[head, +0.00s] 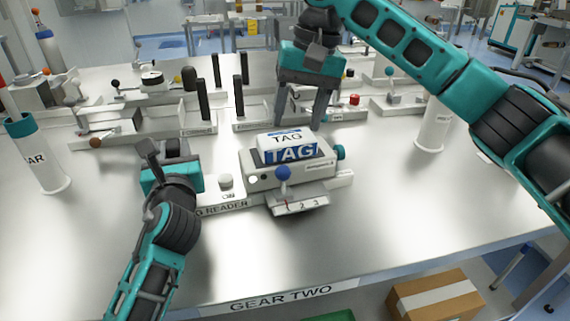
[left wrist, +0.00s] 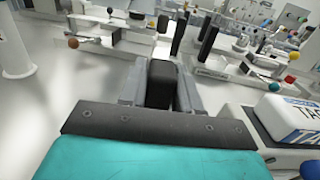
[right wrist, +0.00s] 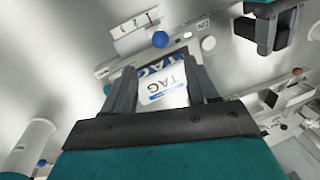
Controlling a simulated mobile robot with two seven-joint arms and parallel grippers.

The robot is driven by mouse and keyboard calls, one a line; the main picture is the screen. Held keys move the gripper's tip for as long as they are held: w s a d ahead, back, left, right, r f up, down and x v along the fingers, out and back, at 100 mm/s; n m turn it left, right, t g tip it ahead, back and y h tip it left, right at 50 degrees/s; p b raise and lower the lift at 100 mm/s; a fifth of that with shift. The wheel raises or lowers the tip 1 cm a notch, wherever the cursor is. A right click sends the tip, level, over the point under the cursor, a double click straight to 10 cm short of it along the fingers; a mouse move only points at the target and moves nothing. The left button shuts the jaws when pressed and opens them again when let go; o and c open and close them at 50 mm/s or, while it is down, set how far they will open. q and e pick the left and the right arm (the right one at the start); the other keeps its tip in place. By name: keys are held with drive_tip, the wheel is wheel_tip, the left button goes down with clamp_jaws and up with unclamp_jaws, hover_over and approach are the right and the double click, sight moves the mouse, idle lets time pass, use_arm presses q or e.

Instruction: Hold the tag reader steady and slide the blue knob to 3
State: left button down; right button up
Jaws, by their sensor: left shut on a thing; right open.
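The tag reader (head: 262,179) is a pale grey device on a base labelled "READER", with a white and blue TAG block (head: 287,142) on top. Its blue knob (head: 283,173) stands at the front, near the 1 end of a 1-2-3 scale (head: 300,206); it also shows in the right wrist view (right wrist: 160,39). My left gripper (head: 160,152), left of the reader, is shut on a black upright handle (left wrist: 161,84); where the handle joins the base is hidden.
A white ON button (head: 226,182) and a teal side knob (head: 339,152) are on the reader. Behind are fixtures with black posts (head: 238,82) and a red button (head: 354,99). White cylinders stand left (head: 42,160) and right (head: 432,125). The table front (head: 380,240) is clear.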

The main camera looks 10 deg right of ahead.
sight(286, 166)
drive_tip(key=f, duration=0.3)
drive_tip(key=a+f, duration=0.1)
drive_tip(key=f, duration=0.3)
drive_tip(key=a+f, duration=0.1)
drive_tip(key=f, duration=0.3)
drive_tip(key=shift+w+a, duration=0.1)
clamp_jaws()
idle(0.3)
